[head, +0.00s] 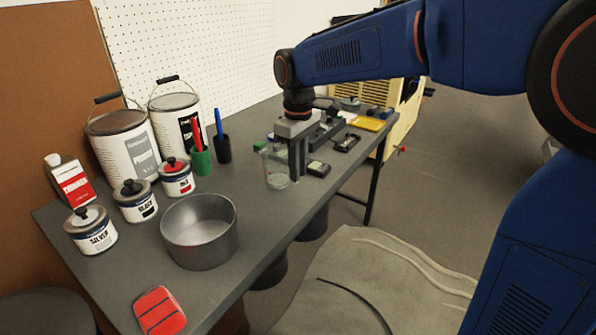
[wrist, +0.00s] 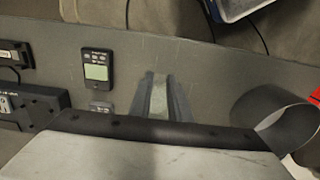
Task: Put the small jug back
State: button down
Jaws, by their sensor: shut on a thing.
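The small jug (head: 277,172) is clear glass and stands upright, low at the grey workbench (head: 262,215). I cannot tell whether its base touches the top. My gripper (head: 297,176) points down at the jug's right side and is shut on it. In the wrist view my gripper's fingers (wrist: 159,97) close around a pale, see-through part, seemingly the jug's. The rest of the jug is hidden there.
A grey metal pan (head: 200,232) stands left of the jug, with a red block (head: 159,311) nearer. Paint cans (head: 125,145) and pen cups (head: 201,160) line the back. A small meter (head: 318,168) lies close right of my gripper.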

jog(key=shift+f, duration=0.5)
jog(key=c, duration=1.6)
grip_release()
jog(key=shift+f, duration=0.15)
jog(key=shift+c, duration=0.2)
notch_tip(320, 180, up, 12)
jog(key=shift+r, duration=0.15)
jog(key=shift+d, duration=0.1)
